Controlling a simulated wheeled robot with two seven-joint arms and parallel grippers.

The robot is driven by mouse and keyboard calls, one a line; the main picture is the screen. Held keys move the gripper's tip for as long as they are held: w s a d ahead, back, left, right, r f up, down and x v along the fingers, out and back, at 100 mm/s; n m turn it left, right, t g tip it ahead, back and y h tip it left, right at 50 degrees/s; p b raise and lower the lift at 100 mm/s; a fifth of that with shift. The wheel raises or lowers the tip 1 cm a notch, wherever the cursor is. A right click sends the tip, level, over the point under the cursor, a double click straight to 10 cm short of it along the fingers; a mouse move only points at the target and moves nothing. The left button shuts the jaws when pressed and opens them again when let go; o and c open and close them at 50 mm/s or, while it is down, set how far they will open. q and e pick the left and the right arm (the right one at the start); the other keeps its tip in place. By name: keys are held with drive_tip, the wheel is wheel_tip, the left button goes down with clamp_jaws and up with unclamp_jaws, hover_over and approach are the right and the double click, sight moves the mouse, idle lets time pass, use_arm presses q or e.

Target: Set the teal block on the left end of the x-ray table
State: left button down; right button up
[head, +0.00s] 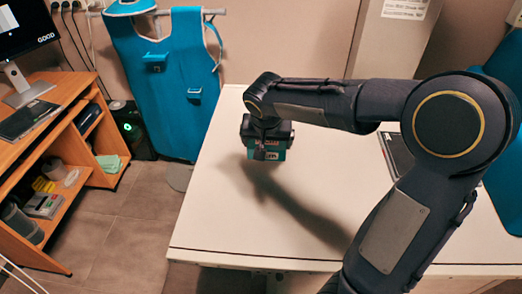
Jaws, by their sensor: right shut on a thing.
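The x-ray table (225,225) is a white flat surface filling the middle and right of the head view. My right gripper (268,152) points down over the table's left part, towards its far side. It is shut on the teal block (280,155), of which only a small part shows below and between the fingers. A shadow lies on the table below and to the right. I cannot tell whether the block touches the table. My left gripper is not in view.
A wooden desk (75,105) with a monitor (28,30) and shelves stands at the left. A blue apron (165,80) hangs behind the table's left corner. A dark flat panel (397,155) lies on the table behind my right arm. The table's near left part is clear.

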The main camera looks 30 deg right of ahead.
drive_tip(key=shift+w+a+f, duration=0.15)
drive_tip(key=shift+w+f, duration=0.9)
drive_tip(key=shift+f, duration=0.2)
drive_tip(key=shift+w+f, duration=0.2)
drive_tip(key=shift+f, duration=1.6)
drive_tip(key=shift+f, duration=0.15)
drive_tip(key=o, duration=0.9)
drive_tip(key=shift+c, duration=0.2)
